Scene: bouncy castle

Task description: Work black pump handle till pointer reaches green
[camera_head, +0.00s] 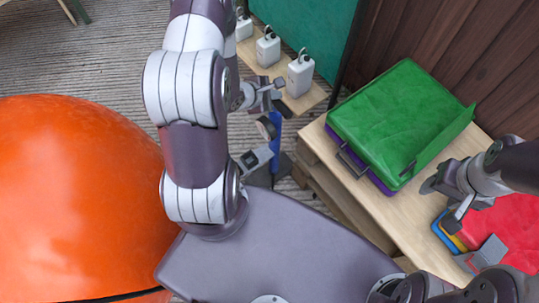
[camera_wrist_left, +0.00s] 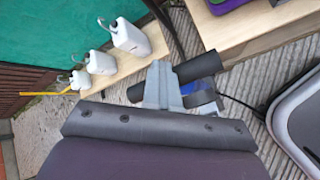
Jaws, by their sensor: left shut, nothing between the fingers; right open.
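The pump stands beyond my base, with a blue column (camera_head: 276,142) and a dark foot; its blue part also shows in the left wrist view (camera_wrist_left: 194,88). The black handle (camera_wrist_left: 198,67) is a bar, with one end on each side of my left gripper's fingers. My left gripper (camera_head: 272,92) is shut and empty, at the handle in the picture; I cannot tell whether it touches. A round gauge (camera_head: 266,128) sits beside the column, edge-on; its pointer and green zone cannot be read. My right gripper (camera_head: 447,201) is open and empty, away from the pump.
A large orange shape (camera_head: 75,195) fills the left.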

